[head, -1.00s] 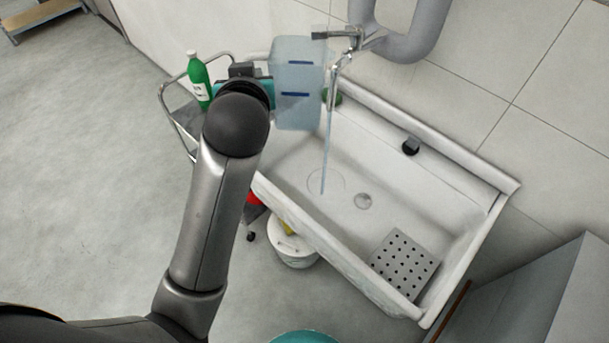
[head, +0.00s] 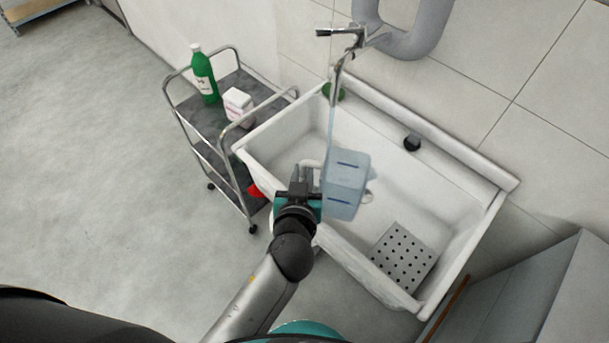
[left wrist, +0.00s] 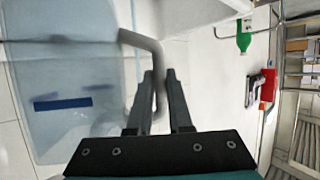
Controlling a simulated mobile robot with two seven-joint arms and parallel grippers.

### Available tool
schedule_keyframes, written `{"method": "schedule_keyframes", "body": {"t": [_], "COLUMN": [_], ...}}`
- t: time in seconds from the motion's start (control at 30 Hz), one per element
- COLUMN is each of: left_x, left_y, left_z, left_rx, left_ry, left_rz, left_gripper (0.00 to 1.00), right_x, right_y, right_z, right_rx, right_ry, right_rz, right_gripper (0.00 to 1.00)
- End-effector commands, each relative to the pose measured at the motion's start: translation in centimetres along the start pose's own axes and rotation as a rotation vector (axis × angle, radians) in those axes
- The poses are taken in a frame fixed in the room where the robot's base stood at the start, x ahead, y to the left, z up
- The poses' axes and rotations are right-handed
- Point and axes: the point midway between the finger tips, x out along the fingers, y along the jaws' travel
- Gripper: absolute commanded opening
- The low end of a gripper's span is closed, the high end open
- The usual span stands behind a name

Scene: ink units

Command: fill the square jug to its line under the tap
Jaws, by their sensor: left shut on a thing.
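The square jug (head: 352,183) is pale blue and see-through, with dark blue line marks on its side. It is held over the sink (head: 440,217), below the tap (head: 345,40). A thin stream of water runs down from the tap along the jug's left edge in the head view; I cannot tell whether it enters the jug. My left gripper (head: 305,180) is at the jug's left side, shut on its handle. In the left wrist view the fingers (left wrist: 160,95) close around the grey handle beside the jug (left wrist: 65,75). The water level in the jug is unclear. My right gripper is out of view.
A metal trolley (head: 217,125) with a green bottle (head: 204,75) and a white box (head: 238,105) stands left of the sink. A perforated plate (head: 403,257) lies in the sink's right part. A grey cabinet (head: 545,300) stands at the lower right.

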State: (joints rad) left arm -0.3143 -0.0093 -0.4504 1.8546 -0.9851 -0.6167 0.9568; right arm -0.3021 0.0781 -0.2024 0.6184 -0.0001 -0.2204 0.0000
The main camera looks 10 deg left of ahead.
Motion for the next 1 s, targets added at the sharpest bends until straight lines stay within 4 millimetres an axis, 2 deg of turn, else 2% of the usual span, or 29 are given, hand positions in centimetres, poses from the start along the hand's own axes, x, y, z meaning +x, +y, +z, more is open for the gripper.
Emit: {"method": "schedule_keyframes", "body": {"t": [0.47, 1.0], "left_x": [5.6, 11.7], "left_y": [-2.0, -4.0], "left_z": [-1.0, -1.8], "left_rx": [0.001, -0.002], "left_ry": [0.005, 0.004], "left_rz": [-0.003, -0.003], "left_gripper": [0.0, 0.0], "right_x": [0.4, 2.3], "right_y": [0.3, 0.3], "right_z": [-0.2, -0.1], "right_rx": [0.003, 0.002], "right_ry": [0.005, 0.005], "right_rz": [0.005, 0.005], "right_gripper": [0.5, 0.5]}}
